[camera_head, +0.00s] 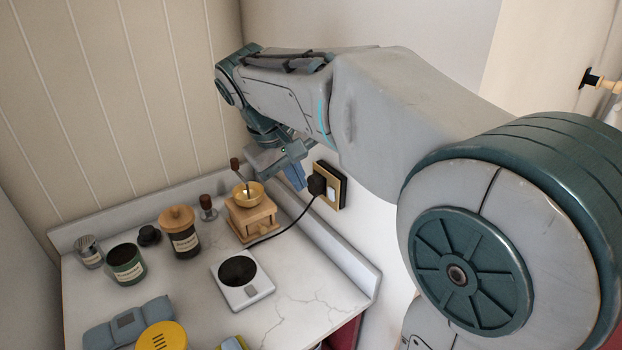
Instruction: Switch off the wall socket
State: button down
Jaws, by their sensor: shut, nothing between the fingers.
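The wall socket (341,178) is a dark plate with a gold-coloured edge on the white wall, above the back ledge of the counter. A black plug (317,184) sits in its left part, and a pale switch (331,193) shows to the right of the plug. My gripper (298,183) is shut and empty, pointing down just left of the plug. I cannot tell whether it touches the plug. My arm crosses the picture above the socket. The position of the switch is too small to read.
A black cord (291,229) runs from the plug down to the counter. A wooden coffee grinder (252,220) stands close below my gripper. A white scale (242,281), a brown jar (180,234) and a green tin (126,264) stand on the marble counter (310,285).

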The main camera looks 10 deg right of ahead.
aim_at(331, 194)
jog(key=shift+w+a+r+h, duration=0.2)
jog(key=shift+w+a+r, duration=0.25)
jog(key=shift+w, duration=0.1)
jog(key=shift+w+a+r+h, duration=0.2)
jog(key=shift+w+a+r, duration=0.1)
jog(key=shift+w+a, duration=0.2)
jog(key=shift+d, duration=0.1)
jog(key=w+d+f+p, duration=0.2)
jog(key=w+d+f, duration=0.1)
jog(key=d+f, duration=0.4)
jog(key=shift+x, duration=0.9)
jog(key=shift+a, duration=0.1)
